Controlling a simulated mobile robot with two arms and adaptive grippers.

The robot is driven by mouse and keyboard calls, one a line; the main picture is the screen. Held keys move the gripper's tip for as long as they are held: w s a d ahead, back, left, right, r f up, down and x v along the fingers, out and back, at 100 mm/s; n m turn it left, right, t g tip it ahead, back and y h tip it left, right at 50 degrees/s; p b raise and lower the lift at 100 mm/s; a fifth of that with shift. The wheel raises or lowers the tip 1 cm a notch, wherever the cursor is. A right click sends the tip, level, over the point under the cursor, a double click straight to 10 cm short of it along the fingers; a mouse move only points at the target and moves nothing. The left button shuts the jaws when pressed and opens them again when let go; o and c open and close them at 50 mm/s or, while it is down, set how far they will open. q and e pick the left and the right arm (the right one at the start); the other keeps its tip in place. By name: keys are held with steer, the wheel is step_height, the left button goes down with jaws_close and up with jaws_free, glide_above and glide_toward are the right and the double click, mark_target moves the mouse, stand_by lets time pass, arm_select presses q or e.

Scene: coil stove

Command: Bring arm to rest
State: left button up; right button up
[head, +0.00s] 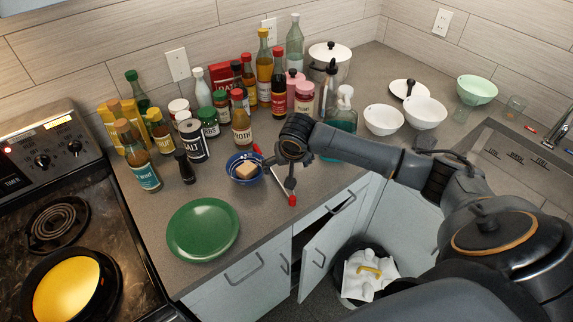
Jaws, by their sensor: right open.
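My right arm reaches in from the right, across the counter. My right gripper (289,182) is open and points down near the counter's front edge. It is just right of a small blue bowl (233,172) that holds a tan block (246,171). A thin red-handled utensil (284,187) lies on the counter by the fingertips; I cannot tell whether they touch it. My left gripper is not in view.
A green plate (203,229) lies left of the gripper. A stove with a pan (69,296) is at the left. Many bottles and jars crowd the back. White bowls (384,120) stand near the forearm.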

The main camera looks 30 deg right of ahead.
steer(key=shift+r+p, duration=0.3)
steer(key=shift+r, duration=0.25)
